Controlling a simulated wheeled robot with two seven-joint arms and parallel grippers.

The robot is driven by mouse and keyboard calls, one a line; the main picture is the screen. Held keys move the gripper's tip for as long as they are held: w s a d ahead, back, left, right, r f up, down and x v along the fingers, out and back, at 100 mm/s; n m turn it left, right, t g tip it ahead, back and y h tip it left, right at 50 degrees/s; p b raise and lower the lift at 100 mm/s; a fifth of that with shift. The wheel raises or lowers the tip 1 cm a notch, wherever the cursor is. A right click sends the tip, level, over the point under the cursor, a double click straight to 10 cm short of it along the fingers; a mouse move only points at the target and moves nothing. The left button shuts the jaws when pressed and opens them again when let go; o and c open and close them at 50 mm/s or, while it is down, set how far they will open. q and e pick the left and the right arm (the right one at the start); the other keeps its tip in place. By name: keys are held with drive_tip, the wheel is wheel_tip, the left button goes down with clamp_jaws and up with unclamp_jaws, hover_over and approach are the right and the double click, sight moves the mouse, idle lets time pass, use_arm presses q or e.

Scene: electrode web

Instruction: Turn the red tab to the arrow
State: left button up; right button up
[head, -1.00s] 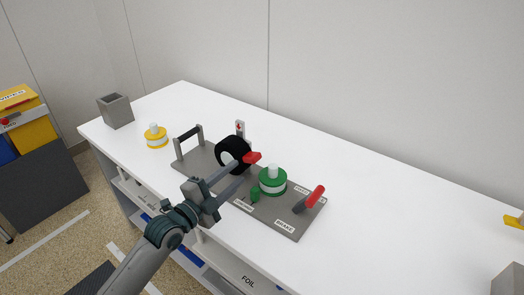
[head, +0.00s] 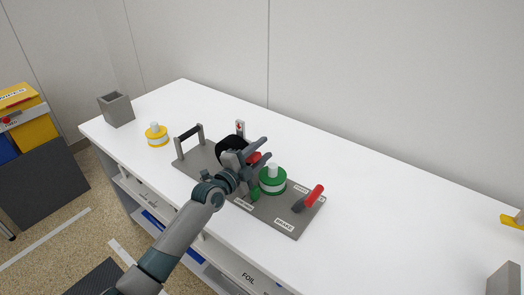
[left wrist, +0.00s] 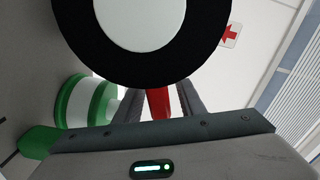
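The red tab (head: 254,159) sticks out from the rim of the black wheel (head: 228,145) on the grey plate. A small upright sign (head: 240,128) with a red arrow stands behind the wheel; the arrow also shows in the left wrist view (left wrist: 230,36). My left gripper (head: 266,149) is at the wheel, with one finger on each side of the tab. In the left wrist view the tab (left wrist: 158,103) lies between the fingers, with gaps visible, so the gripper looks open. The gripper hides part of the wheel. My right gripper is not in view.
A green-and-white spool (head: 272,182) stands close to the right of the gripper. A red-handled brake lever (head: 313,196) is at the plate's right end, a black-grip handle (head: 189,133) at its left.

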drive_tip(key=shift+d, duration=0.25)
use_arm(q)
clamp_jaws()
